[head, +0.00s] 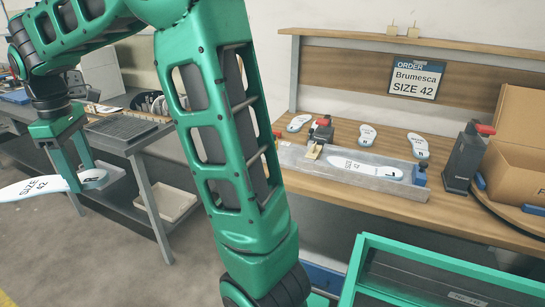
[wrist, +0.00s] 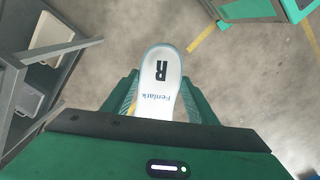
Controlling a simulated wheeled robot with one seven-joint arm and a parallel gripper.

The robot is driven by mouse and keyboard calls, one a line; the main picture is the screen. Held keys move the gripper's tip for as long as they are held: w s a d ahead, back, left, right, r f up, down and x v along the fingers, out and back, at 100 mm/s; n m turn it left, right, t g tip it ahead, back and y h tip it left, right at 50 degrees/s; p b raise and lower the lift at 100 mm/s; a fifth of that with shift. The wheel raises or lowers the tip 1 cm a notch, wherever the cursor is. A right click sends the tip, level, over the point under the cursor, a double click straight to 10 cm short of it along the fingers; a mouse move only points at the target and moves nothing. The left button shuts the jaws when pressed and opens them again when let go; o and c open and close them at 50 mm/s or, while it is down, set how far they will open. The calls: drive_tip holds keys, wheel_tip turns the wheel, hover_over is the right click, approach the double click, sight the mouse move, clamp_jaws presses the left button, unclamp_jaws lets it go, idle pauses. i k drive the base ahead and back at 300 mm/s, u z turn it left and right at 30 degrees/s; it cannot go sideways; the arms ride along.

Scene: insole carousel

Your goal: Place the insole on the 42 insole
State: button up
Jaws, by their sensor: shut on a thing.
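My gripper (head: 76,168) is shut on a white insole (head: 36,188) marked SIZE 42, held out over the floor at the left in the head view. In the wrist view the held insole (wrist: 161,82) shows a large R and a brand name that looks like Fentark, between my two fingers. Another white insole (head: 364,170), with an L at one end, lies in a long metal fixture (head: 310,163) on the wooden bench; its small print is hard to read. My gripper is far to the left of it, not touching it.
Several small insoles, one of them here (head: 367,135), lie along the back of the bench (head: 450,205). An order sign (head: 416,79) reads Brumesca SIZE 42. A cardboard box (head: 510,150) and a dark clamp-like device (head: 466,158) stand at the right. A grey table (head: 125,140) stands near my gripper.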

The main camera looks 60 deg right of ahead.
sight(362, 168)
drive_tip(key=z, duration=0.05)
drive_tip(key=k, duration=1.65)
drive_tip(key=z, duration=1.1)
drive_tip(key=i, duration=0.5)
drive_tip(key=z, duration=0.05)
